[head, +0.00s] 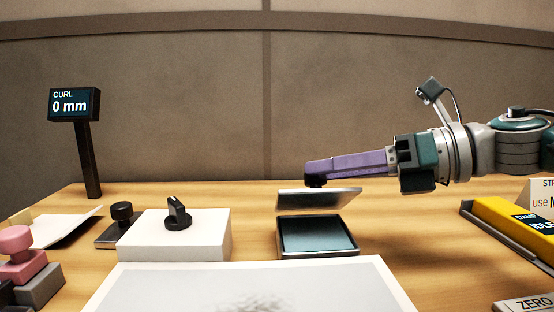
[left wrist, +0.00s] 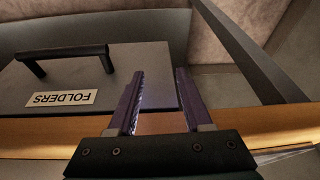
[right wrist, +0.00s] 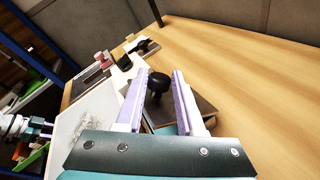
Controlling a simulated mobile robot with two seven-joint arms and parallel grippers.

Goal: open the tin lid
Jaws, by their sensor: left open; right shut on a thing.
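The tin (head: 318,236) is a shallow, dark, square box with a pale rim, open at the top, on the wooden table. Its thin metallic lid (head: 320,198) hangs above it, with a visible gap between them. My right gripper (head: 314,178) comes in from the right with purple fingers, shut on the black knob on top of the lid. In the right wrist view the knob (right wrist: 158,83) sits between the fingertips, with part of the lid below. My left gripper (left wrist: 158,74) is open and empty; it is outside the head view.
A white box (head: 175,236) with a black knob stands left of the tin. A large sheet (head: 250,290) lies in front. A yellow device (head: 515,220) is at right. A display (head: 75,105) reads "CURL 0 mm". A grey FOLDERS drawer (left wrist: 100,75) is by my left gripper.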

